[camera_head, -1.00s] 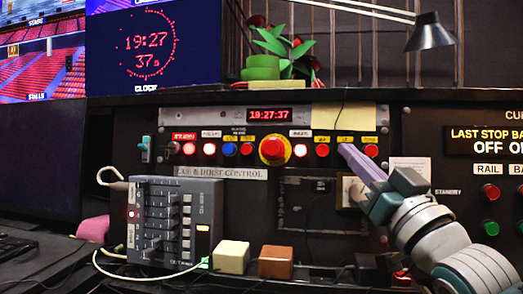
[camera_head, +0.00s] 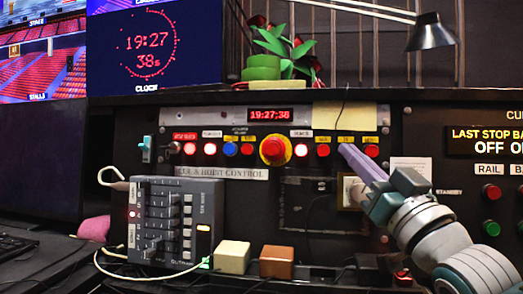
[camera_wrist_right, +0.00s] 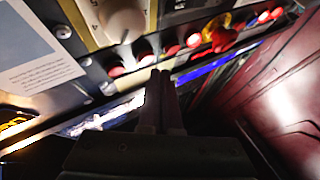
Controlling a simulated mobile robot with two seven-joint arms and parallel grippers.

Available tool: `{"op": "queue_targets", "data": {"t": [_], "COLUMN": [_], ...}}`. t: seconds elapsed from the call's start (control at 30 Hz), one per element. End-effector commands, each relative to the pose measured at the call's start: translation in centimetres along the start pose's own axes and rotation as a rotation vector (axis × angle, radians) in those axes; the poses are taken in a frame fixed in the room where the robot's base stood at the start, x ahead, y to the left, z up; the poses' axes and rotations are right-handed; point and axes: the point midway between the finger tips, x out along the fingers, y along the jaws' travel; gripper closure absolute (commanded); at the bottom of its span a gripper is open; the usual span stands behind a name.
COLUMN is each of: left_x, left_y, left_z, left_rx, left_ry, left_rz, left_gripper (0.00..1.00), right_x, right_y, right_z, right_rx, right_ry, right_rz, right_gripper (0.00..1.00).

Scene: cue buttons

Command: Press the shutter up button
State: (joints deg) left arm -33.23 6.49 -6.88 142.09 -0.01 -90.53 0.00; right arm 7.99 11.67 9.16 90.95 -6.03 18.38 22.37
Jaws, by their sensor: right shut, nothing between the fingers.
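A row of round buttons runs across the upper strip of the dark control panel in the head view. To the right of the big red mushroom button (camera_head: 272,149) are a lit button (camera_head: 301,150), a red button (camera_head: 323,150) and a far-right red button (camera_head: 371,151). The yellow labels over the right-hand buttons are too small to read, so I cannot tell which is shutter up. My right gripper (camera_head: 344,149) is shut and empty, its tip in front of the gap between the last two visible buttons, hiding what is there.
A grey slider box (camera_head: 174,220) with a pale cable stands at the front left. A cream block (camera_head: 232,257) and a brown block (camera_head: 276,262) sit on the desk below the panel. A yellow note (camera_head: 345,116) is above the right-hand buttons. A desk lamp (camera_head: 431,34) hangs overhead.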

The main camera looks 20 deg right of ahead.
Motion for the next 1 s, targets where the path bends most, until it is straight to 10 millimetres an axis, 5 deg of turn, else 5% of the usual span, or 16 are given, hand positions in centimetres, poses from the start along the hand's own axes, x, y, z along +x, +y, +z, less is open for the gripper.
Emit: {"op": "queue_targets", "data": {"t": [1.0], "left_x": [0.7], "left_y": [-0.24], "left_z": [0.28], "left_rx": [0.01], "left_ry": [-0.001], "left_rz": [-0.008], "left_gripper": [1.0], "right_x": [0.79], "right_y": [0.59], "right_z": [0.64], "right_rx": [0.0], "right_ry": [0.0], "right_rz": [0.0], "right_gripper": [1.0]}}
